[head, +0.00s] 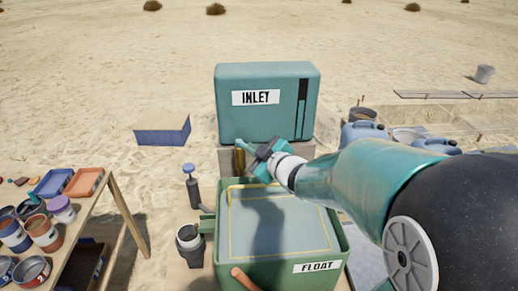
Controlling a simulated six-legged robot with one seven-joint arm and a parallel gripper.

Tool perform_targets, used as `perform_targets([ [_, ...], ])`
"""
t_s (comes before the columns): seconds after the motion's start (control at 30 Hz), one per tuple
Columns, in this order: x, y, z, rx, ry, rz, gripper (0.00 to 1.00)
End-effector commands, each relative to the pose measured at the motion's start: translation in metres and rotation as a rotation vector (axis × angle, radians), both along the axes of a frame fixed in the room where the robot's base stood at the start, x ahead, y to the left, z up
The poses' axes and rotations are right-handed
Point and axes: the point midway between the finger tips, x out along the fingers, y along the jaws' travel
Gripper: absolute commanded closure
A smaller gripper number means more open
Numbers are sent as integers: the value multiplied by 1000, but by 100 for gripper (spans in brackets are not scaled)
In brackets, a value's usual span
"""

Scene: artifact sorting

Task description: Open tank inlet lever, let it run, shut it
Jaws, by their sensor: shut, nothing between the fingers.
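The teal inlet tank (265,120), labelled INLET, stands upright on a support in the middle, with a dark vertical strip on its right front. A brass-coloured pipe-like piece (239,162) shows below its front. My gripper (247,148) is shut and empty at the tank's lower front edge, close to the brass piece. I cannot tell whether they touch. I cannot make out the inlet lever; my gripper and arm may cover it. The green float basin (265,272), labelled FLOAT, lies below in front, with a flat grey surface and a yellow outline inside.
A wooden table (122,205) at the left holds trays and several paint cans. A hand-pump-like item (191,190) and a small pot (188,237) stand left of the basin. Blue jugs (364,133) stand at the right.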

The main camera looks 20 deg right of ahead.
Motion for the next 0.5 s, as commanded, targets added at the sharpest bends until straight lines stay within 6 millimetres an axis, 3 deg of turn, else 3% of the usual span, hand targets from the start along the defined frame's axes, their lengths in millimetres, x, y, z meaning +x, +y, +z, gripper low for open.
perform_targets([
  [0.27,52,14,-13,2,3,-1,100],
  [0.5,60,-5,-40,1,2,-3,100],
])
